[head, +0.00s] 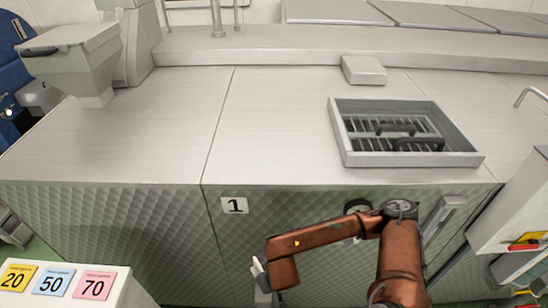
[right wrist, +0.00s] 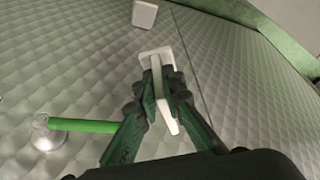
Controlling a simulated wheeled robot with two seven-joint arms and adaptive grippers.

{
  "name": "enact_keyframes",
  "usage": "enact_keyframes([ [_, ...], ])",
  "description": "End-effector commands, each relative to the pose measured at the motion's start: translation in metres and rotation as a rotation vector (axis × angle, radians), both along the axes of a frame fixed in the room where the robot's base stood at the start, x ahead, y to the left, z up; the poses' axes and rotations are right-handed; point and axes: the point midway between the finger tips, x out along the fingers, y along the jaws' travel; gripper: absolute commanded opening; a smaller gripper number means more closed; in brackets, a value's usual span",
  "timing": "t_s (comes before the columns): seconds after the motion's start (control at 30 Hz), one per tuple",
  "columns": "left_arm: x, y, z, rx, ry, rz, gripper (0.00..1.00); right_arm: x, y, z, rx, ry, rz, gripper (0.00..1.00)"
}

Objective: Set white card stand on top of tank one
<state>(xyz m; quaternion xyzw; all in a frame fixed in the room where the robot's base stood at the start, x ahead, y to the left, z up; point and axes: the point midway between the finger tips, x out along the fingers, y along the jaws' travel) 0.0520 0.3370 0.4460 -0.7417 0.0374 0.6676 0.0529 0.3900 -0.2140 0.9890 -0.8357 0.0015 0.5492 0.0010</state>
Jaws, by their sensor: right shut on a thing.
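The white card stand (right wrist: 157,72) is between the fingers of my right gripper (right wrist: 161,88), which is shut on it. In the head view, the stand's pale edge (head: 259,270) shows at the end of my copper-coloured right arm, in front of the tank's quilted metal front. Tank one (head: 290,125) has a flat, pale metal top and a plate marked "1" (head: 234,205) on its front. The stand is off the tank top, on the near side of the front face. Most of the gripper is cut off at the head view's bottom edge. My left gripper is out of view.
A grated hatch (head: 350,158) with dark handles takes up the right of the tank top. A small pale block (head: 363,70) lies behind it. The top left of the hatch is bare. Coloured number cards (head: 52,283) sit on a white box at lower left.

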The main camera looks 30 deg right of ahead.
Motion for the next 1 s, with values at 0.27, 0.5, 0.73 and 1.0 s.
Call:
enact_keyframes([
  [0.27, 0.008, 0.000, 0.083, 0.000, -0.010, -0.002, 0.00, 0.001, 0.001, 0.085, 0.001, -0.005, 0.004, 0.00],
  [0.5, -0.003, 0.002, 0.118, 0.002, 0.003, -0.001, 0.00, 0.001, 0.001, 0.121, 0.001, -0.006, 0.004, 0.00],
  [0.73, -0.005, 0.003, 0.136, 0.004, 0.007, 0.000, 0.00, 0.002, 0.002, 0.140, -0.001, -0.010, 0.007, 0.00],
  [1.0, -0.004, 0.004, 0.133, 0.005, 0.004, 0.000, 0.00, 0.002, 0.002, 0.137, -0.002, -0.010, 0.007, 0.00],
])
